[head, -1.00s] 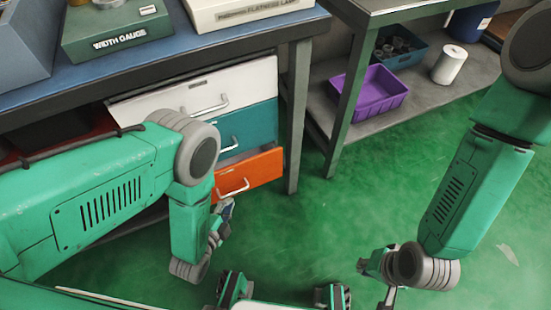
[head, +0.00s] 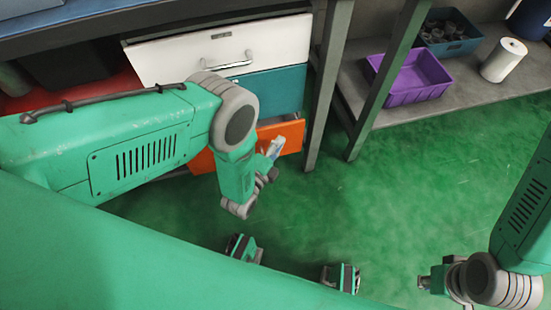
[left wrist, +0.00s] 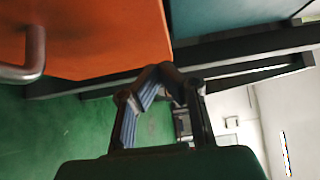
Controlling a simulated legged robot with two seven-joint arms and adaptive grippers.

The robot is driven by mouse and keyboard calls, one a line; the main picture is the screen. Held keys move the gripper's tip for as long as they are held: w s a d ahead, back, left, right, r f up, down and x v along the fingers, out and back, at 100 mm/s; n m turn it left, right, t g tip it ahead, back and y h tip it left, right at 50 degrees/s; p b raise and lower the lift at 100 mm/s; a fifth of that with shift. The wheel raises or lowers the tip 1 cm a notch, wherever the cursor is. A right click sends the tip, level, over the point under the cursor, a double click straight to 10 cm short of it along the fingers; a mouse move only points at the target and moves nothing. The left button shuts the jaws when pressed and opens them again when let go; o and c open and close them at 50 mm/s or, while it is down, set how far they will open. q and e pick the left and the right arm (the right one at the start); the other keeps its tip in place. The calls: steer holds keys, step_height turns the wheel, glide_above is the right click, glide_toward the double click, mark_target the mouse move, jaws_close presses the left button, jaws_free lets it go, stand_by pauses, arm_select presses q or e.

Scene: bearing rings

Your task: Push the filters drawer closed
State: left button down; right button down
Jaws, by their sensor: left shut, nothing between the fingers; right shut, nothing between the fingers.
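A drawer unit under the workbench has a white drawer (head: 220,52) on top, a teal drawer (head: 275,92) in the middle and an orange drawer (head: 288,135) at the bottom. I cannot read a label saying which is the filters drawer. My left gripper (head: 272,150) is shut and empty in front of the orange drawer's right part; contact is unclear. In the left wrist view, the orange front (left wrist: 105,40) with its grey handle fills the upper left, beside the shut fingertips (left wrist: 160,72). My right gripper (head: 424,283) is shut and empty, low at the right.
A table leg (head: 328,85) stands right of the drawers. A shelf (head: 465,105) there carries a purple bin (head: 410,78), a teal bin (head: 450,32) and a paper roll (head: 503,60). The green floor (head: 350,210) in front is clear.

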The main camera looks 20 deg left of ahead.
mark_target(267, 132)
arm_select(q)
steer(key=shift+w+a, duration=0.95)
steer(key=shift+a, duration=0.05)
steer(key=shift+d, duration=0.4)
steer(key=w+a, duration=0.2)
steer(key=w, duration=0.1)
steer(key=shift+w+a, duration=0.2)
steer(key=shift+a, duration=0.15)
steer(key=shift+w+r, duration=0.1)
steer(key=shift+w, duration=0.1)
arm_select(e)
steer(key=shift+s+a+f, duration=0.1)
steer(key=shift+a+f, duration=0.2)
steer(key=shift+d+f, duration=0.1)
steer(key=shift+d, duration=0.05)
